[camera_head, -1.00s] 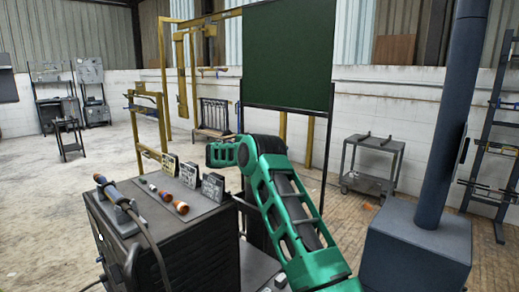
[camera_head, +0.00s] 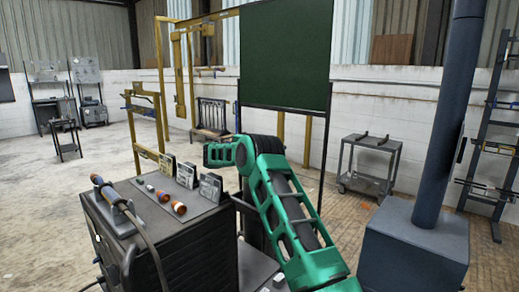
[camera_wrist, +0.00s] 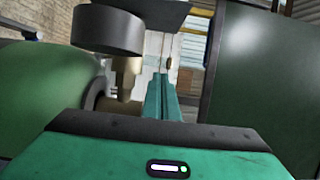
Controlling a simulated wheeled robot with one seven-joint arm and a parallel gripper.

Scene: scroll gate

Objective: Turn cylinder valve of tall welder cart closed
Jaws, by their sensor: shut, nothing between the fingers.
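The welder cart (camera_head: 180,250) is a dark cabinet at the lower left of the head view. In the wrist view, a rounded green surface, apparently the gas cylinder (camera_wrist: 45,85), fills the left side. A brass valve (camera_wrist: 127,78) stands beside it, below a dark round knob (camera_wrist: 108,30). My gripper (camera_wrist: 164,85) points away from the camera, shut and empty, to the right of the brass valve. A gap shows between them in the picture; I cannot tell their depth. In the head view my green arm hides my gripper and the valve.
A dark green screen (camera_head: 285,55) stands behind my arm. A blue-grey column (camera_head: 448,120) rises at right. A grey trolley (camera_head: 368,160) stands farther back, with open floor around it.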

